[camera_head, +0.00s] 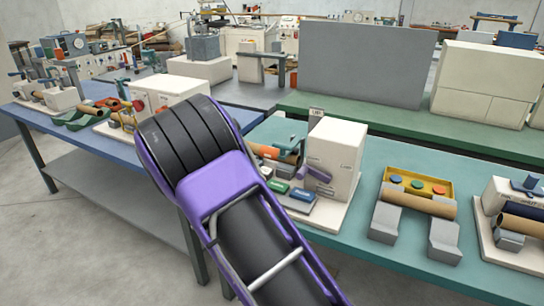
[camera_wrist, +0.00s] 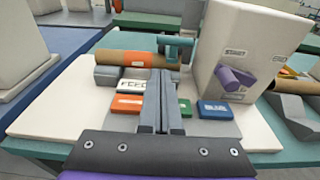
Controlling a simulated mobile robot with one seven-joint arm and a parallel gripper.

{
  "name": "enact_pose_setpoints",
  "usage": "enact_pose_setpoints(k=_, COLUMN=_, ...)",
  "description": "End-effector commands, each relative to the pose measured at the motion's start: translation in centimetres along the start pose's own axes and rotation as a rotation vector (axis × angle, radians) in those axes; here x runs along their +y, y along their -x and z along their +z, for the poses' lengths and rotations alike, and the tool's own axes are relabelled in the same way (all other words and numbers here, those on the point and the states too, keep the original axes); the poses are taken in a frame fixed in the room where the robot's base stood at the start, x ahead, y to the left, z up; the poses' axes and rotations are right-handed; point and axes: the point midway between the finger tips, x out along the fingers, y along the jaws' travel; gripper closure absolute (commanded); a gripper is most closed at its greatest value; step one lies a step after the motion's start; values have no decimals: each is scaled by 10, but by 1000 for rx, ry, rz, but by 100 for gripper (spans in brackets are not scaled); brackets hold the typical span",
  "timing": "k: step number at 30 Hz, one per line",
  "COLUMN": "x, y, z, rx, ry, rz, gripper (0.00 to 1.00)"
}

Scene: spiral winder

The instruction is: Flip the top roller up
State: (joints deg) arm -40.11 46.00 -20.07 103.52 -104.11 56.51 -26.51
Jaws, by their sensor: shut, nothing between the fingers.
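The spiral winder has a white housing box (camera_wrist: 250,50) on a cream base plate (camera_wrist: 55,105); the box also shows in the head view (camera_head: 335,155). A brown tube (camera_wrist: 110,58) with an orange band lies across the winder, left of the box. A teal arm piece (camera_wrist: 175,41), seemingly the top roller's mount, sits down over the tube's right end. A purple lever (camera_wrist: 236,77) sticks out of the box front. My gripper (camera_wrist: 158,76) is shut and empty, in front of the tube and below the teal piece; any contact is unclear. My arm hides it in the head view.
An orange button (camera_wrist: 127,103), a green button (camera_wrist: 185,107) and a blue button (camera_wrist: 214,110) sit around my fingers. A grey panel (camera_head: 365,60) stands behind.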

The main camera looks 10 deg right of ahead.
Motion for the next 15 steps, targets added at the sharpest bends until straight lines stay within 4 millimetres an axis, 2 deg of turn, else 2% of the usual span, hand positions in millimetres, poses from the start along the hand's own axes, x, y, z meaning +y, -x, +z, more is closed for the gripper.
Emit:
enact_pose_setpoints(k=10, x=0, y=-2, z=0, rx=0, ry=0, rz=-1, gripper=100)
enact_pose_setpoints(k=15, x=-1, y=-22, z=0, rx=0, ry=0, rz=-3, gripper=100)
